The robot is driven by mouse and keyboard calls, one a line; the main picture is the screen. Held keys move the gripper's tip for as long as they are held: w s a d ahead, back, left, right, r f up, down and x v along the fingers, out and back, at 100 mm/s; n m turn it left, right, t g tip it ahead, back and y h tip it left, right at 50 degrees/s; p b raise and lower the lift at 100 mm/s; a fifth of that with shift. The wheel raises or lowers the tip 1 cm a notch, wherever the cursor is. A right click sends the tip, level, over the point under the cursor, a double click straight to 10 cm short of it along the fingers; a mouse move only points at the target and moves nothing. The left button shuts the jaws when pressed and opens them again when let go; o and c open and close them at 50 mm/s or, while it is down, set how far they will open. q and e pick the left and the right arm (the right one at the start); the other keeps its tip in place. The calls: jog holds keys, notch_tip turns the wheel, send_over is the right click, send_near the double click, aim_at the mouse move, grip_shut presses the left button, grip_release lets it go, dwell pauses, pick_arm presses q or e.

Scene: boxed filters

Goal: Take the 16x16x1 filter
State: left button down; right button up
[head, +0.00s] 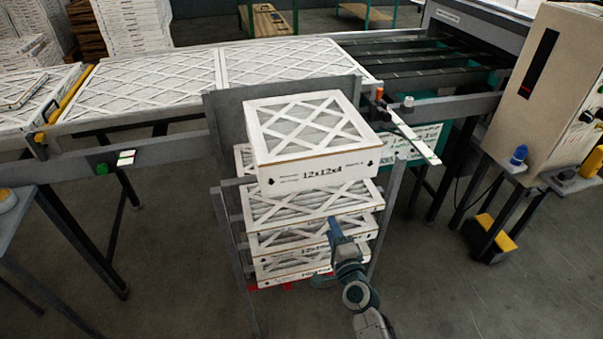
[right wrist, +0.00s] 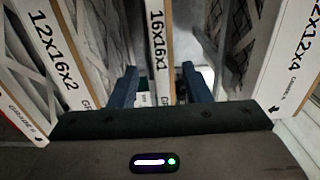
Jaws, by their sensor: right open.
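The 16x16x1 filter (right wrist: 157,40) shows in the right wrist view as a thin white edge with black print and a brown strip. My right gripper (right wrist: 160,88) is open, one blue finger on each side of the line of that edge. I cannot tell how far the edge reaches between the fingers. In the head view my right gripper (head: 335,228) is at the front of the filter stack, and I cannot pick out the thin filter there. My left gripper is not in view.
A 12x16x2 filter (right wrist: 50,48) and a 12x12x4 filter (right wrist: 292,60) flank the thin one in the wrist view. A large 12x12x4 filter (head: 312,174) tops the stack in a grey rack (head: 228,260). A conveyor (head: 150,75) with filters runs behind.

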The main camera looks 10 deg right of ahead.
aim_at(326, 216)
jog(key=w, duration=0.5)
jog(key=shift+a+r, duration=0.1)
jog(key=shift+a, duration=0.15)
jog(key=shift+w, duration=0.4)
jog(key=shift+s, duration=0.1)
grip_shut()
